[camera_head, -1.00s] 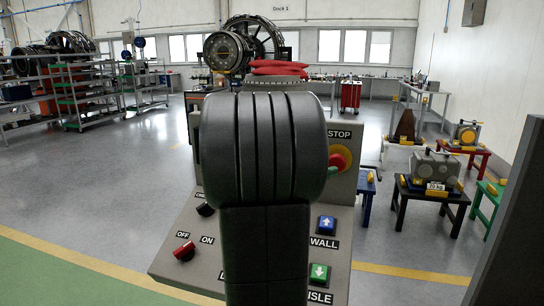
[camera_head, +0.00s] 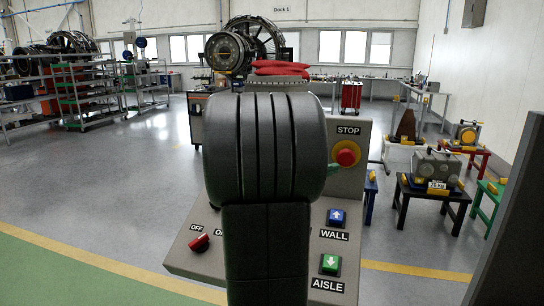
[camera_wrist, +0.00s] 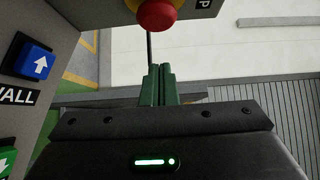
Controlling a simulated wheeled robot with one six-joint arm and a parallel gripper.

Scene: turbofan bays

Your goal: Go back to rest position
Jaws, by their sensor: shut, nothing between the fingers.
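My gripper (camera_wrist: 157,86) shows in the wrist view with its two green fingers together and nothing between them. The fingertips are just below the red emergency stop button (camera_wrist: 157,12) in that picture; I cannot tell whether they touch it. In the head view my dark arm fills the middle and hides part of the control panel (camera_head: 350,190). A bit of green finger shows at the arm's right edge, below the red stop button (camera_head: 346,153). The blue WALL button (camera_head: 337,217) and the green AISLE button (camera_head: 330,264) are lower on the panel.
A red rotary switch (camera_head: 199,242) is at the panel's lower left. Small tables with a grey 20 kg case (camera_head: 437,168) and other parts stand at right. A dark post (camera_head: 515,225) rises at the right edge. Open floor (camera_head: 90,190) lies at left.

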